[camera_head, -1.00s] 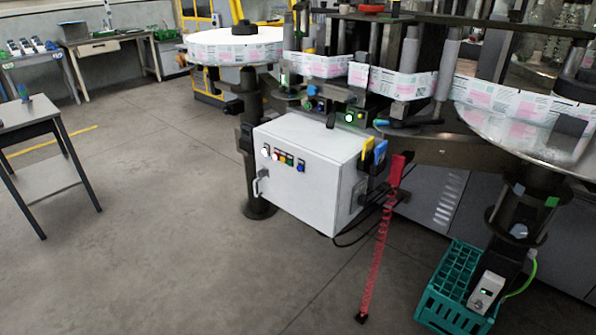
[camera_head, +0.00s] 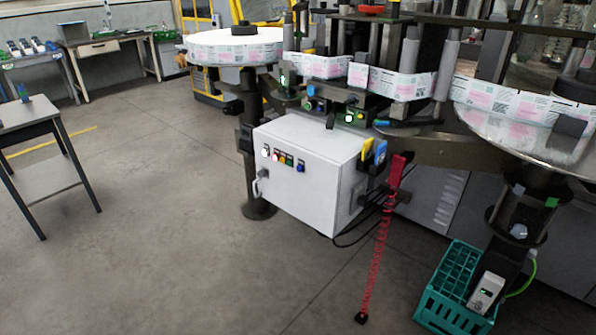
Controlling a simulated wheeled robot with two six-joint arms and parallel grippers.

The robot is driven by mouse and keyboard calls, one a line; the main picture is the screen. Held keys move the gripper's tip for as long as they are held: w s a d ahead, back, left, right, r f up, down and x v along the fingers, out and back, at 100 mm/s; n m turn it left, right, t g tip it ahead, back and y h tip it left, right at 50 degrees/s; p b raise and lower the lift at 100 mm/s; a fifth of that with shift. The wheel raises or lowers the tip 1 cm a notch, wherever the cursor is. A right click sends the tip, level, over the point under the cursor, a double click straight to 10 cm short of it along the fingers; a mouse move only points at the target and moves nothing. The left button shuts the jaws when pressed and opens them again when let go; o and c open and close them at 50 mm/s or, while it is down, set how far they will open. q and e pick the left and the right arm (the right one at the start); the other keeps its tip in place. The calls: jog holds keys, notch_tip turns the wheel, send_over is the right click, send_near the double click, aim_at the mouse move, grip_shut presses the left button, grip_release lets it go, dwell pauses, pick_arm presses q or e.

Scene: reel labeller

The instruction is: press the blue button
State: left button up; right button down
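The blue button (camera_head: 301,168) is the rightmost of a row of buttons on the front of a white control box (camera_head: 310,200). To its left in the row are white, red, yellow or orange and green buttons. The box hangs under the labelling machine, near the middle of the view. Nothing covers the blue button. Neither of my grippers shows in the head view.
A teal crate (camera_head: 455,272) stands on the floor at the lower right. A red coiled cable (camera_head: 376,262) hangs to the floor right of the box. A small table (camera_head: 38,125) stands at the left. The grey floor (camera_head: 170,240) before the box is clear.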

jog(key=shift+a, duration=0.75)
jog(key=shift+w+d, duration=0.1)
